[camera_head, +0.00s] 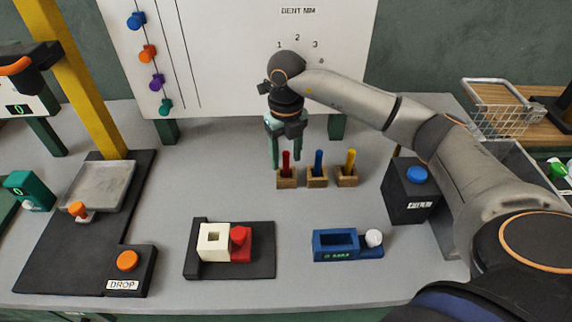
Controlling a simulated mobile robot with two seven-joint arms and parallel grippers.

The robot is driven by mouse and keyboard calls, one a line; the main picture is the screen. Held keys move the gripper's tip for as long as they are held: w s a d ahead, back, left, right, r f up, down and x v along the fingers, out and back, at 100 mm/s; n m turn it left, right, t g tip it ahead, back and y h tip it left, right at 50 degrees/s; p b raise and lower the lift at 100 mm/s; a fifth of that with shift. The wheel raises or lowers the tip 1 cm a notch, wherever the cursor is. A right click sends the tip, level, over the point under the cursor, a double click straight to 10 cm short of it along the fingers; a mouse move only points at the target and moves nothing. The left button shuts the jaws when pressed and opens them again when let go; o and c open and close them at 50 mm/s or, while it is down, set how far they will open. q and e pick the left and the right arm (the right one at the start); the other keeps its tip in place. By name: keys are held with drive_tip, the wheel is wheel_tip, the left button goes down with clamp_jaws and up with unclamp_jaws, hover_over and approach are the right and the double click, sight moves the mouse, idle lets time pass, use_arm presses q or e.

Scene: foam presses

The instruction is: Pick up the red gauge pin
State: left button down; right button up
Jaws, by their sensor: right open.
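The red gauge pin (286,161) stands upright in the leftmost of three small wooden blocks (287,181), on the grey bench near the middle. My right gripper (287,157) reaches down from above with its greenish fingers pointing at the bench. The fingers are open, one to the left of the red pin and one to the right in the picture. I cannot tell whether they touch the pin. My left gripper is not in view.
A blue pin (318,161) and a yellow pin (350,160) stand in blocks just right. In front are a cream and red fixture (214,240) and a blue box (336,243). A black box with a blue button (416,174) stands right. A white board (230,60) rises behind.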

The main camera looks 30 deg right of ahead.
drive_tip(key=shift+f, duration=0.65)
clamp_jaws()
